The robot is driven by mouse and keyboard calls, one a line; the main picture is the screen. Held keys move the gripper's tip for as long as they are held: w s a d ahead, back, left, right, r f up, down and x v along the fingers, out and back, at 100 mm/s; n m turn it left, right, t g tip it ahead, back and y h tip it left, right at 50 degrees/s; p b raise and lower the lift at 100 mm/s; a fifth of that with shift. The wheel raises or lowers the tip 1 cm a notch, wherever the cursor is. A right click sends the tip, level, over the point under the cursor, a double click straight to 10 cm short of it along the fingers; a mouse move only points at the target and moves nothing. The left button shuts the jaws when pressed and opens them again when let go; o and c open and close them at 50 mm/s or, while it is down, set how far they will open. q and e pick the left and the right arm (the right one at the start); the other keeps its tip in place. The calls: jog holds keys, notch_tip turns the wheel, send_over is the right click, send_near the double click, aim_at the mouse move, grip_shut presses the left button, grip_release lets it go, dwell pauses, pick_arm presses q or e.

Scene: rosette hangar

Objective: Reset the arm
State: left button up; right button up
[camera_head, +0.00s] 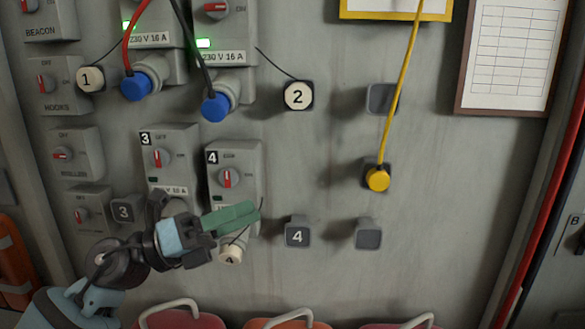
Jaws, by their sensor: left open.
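My left arm comes in from the lower left. Its gripper (238,217), with green fingers, is open in front of the lower part of switch box 4 (234,160). The fingers point right and look empty. They hide part of the box's lower front. Just below them a white round cap (231,252) sits at the box's socket, with a thin dark cord running up behind the fingers. I cannot tell whether the fingers touch the cord. My right gripper is not in view.
Blue plugs (136,85) (215,106) with red and black cables sit in the upper boxes. A yellow plug (377,179) hangs from its cable at a grey holder. Holder 4 (297,233) is right of my gripper. Red and orange containers (280,322) line the bottom.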

pick_arm(q)
jog(key=s+a+f+n+t+y, duration=0.1)
jog(key=a+f+n+t+y, duration=0.3)
jog(key=f+n, duration=0.6)
jog(key=s+a+f+n+t+y, duration=0.15)
jog(key=f+n+t+y, duration=0.3)
jog(key=f+n, duration=0.55)
jog(key=a+f+n+t+y, duration=0.3)
jog(key=f+n+t+y, duration=0.15)
jog(key=f+n, duration=0.55)
jog(key=s+a+f+n+g+y, duration=0.2)
jog(key=s+f+n+g, duration=0.2)
jog(key=s+f, duration=0.7)
jog(key=s+a+f+n+g+y, duration=0.2)
jog(key=s+f+n+g, duration=0.3)
jog(key=s+f, duration=0.7)
jog(key=shift+s+f+n+y, duration=0.15)
jog(key=shift+f+n+y, duration=0.25)
jog(key=shift+n+y, duration=0.4)
